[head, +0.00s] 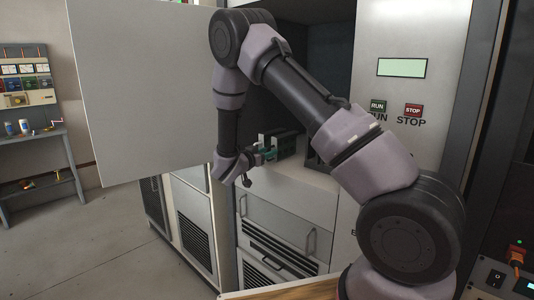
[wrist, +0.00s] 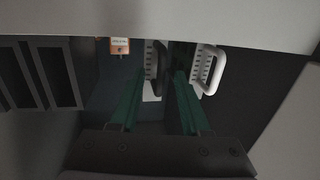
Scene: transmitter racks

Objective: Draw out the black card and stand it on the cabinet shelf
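In the wrist view a card with a black handle (wrist: 160,62) stands upright in the shadow ahead, its pale ruled front edge beside the handle. My gripper (wrist: 161,80) has its two green fingers apart, one on each side of the line to the black handle; I cannot tell whether they touch it. A card with a white handle (wrist: 209,70) stands just right of the right finger. In the head view my gripper (head: 263,154) reaches into the open cabinet, in front of dark card modules (head: 286,145) on the cabinet shelf (head: 305,174). The black card cannot be made out there.
An open pale cabinet door (head: 145,95) stands left of my arm. A dark slotted rack (wrist: 45,75) and an orange tag (wrist: 120,45) are left of the cards in the wrist view. A panel with RUN and STOP buttons (head: 413,110) is at right.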

